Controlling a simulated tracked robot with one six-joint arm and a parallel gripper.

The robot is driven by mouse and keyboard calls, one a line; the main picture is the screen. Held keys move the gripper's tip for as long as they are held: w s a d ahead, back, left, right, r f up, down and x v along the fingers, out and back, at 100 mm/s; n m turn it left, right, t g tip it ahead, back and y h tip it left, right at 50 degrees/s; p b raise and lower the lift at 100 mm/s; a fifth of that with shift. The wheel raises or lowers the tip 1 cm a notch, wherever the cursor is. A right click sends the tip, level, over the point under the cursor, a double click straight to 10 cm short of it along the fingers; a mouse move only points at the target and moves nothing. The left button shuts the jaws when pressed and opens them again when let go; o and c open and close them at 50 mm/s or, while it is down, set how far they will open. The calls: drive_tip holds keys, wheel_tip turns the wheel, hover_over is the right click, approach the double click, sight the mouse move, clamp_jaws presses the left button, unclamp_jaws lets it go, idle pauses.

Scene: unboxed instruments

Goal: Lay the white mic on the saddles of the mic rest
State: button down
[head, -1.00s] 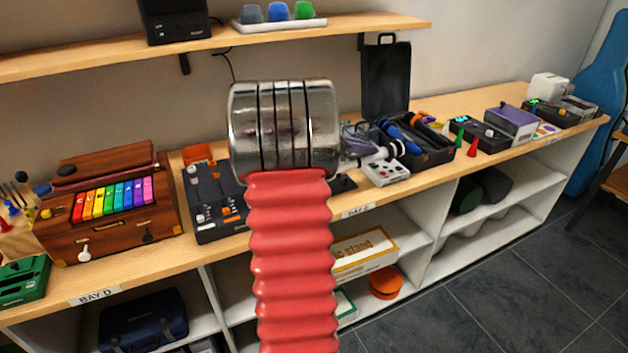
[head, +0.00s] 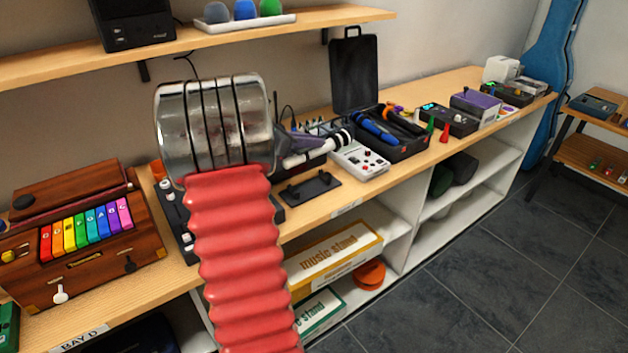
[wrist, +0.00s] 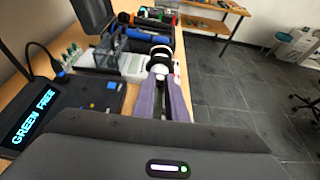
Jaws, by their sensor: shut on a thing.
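The white mic (head: 300,158) is held in my gripper (head: 312,143), whose purple-grey fingers close around it. The mic has dark bands near its right end. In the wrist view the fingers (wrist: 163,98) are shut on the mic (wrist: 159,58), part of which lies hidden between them. The mic rest (head: 311,188) is a low black plate with small upright saddles on the bench. In the head view it appears just below the mic, and nothing lies on its saddles. I cannot make out the rest in the wrist view.
A white device with knobs (head: 359,160) stands right of the rest, then an open black case (head: 408,149) with blue and dark mics. A wooden xylophone box (head: 85,240) stands left. The bench's front edge runs close by the rest.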

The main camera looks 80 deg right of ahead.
sight(311, 158)
wheel_tip(311, 158, down, 6)
drive_tip(key=shift+r, duration=0.1)
idle(0.4)
drive_tip(key=shift+f, duration=1.85)
drive_tip(key=shift+f, duration=0.1)
drive_tip(key=c, duration=1.8)
unclamp_jaws()
drive_tip(key=shift+o, duration=0.2)
drive_tip(key=v, duration=1.2)
